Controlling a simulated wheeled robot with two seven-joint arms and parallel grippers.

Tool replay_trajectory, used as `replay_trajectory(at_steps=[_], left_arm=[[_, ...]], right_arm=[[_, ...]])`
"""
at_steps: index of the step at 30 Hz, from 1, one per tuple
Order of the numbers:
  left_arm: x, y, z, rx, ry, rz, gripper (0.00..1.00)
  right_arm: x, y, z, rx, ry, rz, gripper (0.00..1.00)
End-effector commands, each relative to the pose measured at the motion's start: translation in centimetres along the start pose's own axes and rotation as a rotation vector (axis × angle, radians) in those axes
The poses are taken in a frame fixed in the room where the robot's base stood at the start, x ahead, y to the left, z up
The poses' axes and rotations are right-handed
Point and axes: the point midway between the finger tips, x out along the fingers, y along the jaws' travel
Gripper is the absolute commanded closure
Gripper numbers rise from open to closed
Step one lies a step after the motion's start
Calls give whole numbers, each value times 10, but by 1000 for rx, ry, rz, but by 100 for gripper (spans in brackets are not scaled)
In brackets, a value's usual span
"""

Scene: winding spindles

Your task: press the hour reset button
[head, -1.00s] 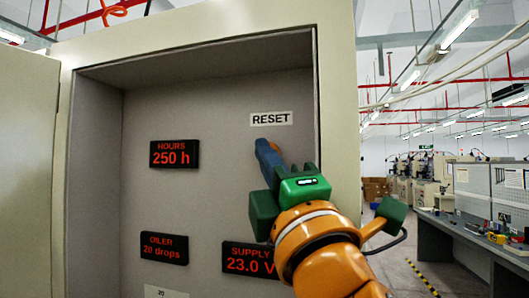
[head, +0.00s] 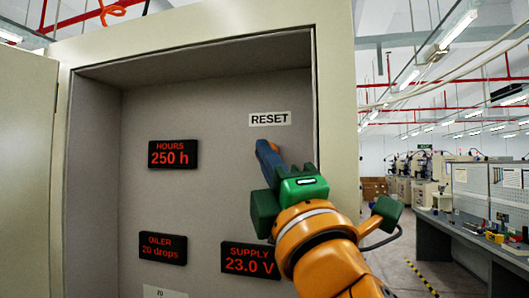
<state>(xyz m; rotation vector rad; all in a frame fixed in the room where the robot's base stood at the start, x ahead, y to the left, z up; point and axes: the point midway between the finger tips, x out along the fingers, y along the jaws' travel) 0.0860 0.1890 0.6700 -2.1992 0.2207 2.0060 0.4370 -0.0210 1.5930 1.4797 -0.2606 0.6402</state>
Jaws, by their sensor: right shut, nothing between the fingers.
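The RESET label (head: 270,119) is on the back wall inside the open cabinet. My right gripper (head: 262,148) is shut and empty, its tip just below the label. The reset button itself cannot be made out; the gripper covers the spot under the label. I cannot tell whether the tip touches anything. The hours display (head: 173,154) reads 250 h in red, to the left of the gripper. My left gripper is not in view.
The oiler display (head: 163,248) reads 20 drops, and the supply display (head: 250,261) reads 23.0 V. The cabinet frame (head: 338,120) rises close to the right of my arm. The open door (head: 27,170) stands at the left.

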Motion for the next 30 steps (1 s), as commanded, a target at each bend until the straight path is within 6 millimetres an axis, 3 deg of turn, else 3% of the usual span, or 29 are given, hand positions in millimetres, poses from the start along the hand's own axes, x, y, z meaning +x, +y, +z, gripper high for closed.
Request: replay_trajectory(at_steps=[30], left_arm=[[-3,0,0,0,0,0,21]], right_arm=[[9,-6,7,0,-1,-1,100]])
